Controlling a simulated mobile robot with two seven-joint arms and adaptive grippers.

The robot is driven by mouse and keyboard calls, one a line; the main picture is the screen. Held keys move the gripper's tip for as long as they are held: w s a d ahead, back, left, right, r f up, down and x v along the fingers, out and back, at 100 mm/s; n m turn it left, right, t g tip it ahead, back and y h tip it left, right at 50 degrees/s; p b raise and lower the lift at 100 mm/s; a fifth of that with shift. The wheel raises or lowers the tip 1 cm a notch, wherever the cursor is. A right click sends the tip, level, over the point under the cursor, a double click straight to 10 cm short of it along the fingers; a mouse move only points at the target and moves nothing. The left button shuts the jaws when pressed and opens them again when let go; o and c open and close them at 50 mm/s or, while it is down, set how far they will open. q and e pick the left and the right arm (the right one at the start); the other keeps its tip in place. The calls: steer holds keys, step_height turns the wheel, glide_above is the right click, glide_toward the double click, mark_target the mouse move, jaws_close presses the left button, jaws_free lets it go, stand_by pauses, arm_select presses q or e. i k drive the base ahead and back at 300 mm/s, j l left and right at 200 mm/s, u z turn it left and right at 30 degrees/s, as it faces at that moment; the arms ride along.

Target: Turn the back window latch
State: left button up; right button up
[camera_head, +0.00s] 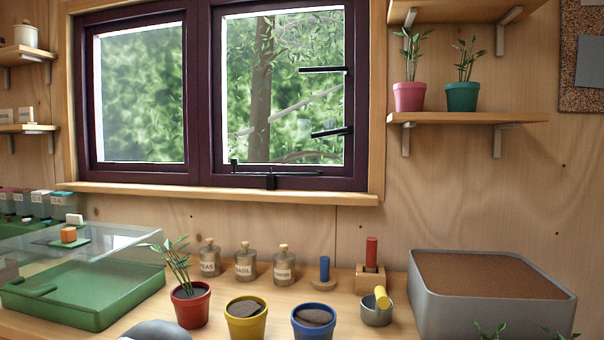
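The back window has dark purple frames with two panes. The right pane (285,90) looks shut in its frame. Two black bar-shaped handles, an upper one (323,69) and a lower one (331,132), lie nearly level at the pane's right side, pointing left across the glass. A thin black bar with a small upright peg (271,180) runs along the bottom rail. I cannot tell for certain which of these fittings is the latch. Neither of my grippers is in view, and nothing touches the window.
A wooden sill (220,193) juts out below the window. The workbench below holds a green tray (60,302) with a clear lid, several jars, plant pots including a red pot (190,306), a small metal cup (376,314) and a grey planter (490,317). Shelves (465,119) jut out at right.

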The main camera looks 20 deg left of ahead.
mark_target(347, 130)
steer(key=i+j+u, duration=0.15)
steer(key=i+j, duration=0.6)
steer(key=i+l, duration=0.05)
steer(key=i, duration=0.05)
